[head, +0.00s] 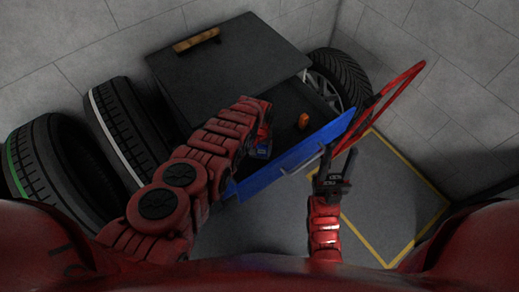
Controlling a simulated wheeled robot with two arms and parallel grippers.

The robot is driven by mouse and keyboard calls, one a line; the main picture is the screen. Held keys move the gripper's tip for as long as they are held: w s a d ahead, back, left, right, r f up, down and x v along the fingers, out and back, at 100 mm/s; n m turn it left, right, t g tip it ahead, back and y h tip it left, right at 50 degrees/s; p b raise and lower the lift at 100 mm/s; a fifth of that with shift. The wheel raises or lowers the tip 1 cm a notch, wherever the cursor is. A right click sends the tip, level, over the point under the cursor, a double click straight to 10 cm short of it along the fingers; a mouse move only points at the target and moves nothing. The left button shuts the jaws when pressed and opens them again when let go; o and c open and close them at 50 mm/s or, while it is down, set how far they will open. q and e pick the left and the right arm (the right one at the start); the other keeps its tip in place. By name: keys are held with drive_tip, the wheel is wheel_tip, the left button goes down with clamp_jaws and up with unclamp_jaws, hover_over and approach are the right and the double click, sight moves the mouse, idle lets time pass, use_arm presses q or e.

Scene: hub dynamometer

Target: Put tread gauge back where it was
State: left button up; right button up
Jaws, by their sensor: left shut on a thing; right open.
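My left gripper (263,148) is over the open blue-fronted drawer (293,153), near its left part. It is mostly hidden behind my own arm. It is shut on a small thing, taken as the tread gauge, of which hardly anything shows. A small orange object (304,121) lies in the dark drawer; its kind is too small to tell. My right gripper (334,168) is open and empty, just outside the drawer front, near its pale handle.
The drawer belongs to a dark cabinet (250,65) with a brown wooden object (197,40) on top. Tyres stand to the left, and a wheel (342,78) stands behind. A red bar frame (395,85) rises at right. Yellow-lined floor (385,205) is clear.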

use_arm(q)
drive_tip(key=shift+f, duration=0.15)
drive_tip(key=o, duration=1.3)
drive_tip(key=shift+r, duration=0.3)
wheel_tip(320, 180, up, 2)
drive_tip(key=shift+d+p, duration=0.1)
drive_tip(key=shift+p, duration=0.25)
wheel_tip(320, 180, up, 10)
drive_tip(key=b, duration=0.2)
drive_tip(key=shift+f+b, duration=0.1)
drive_tip(key=shift+b, duration=0.25)
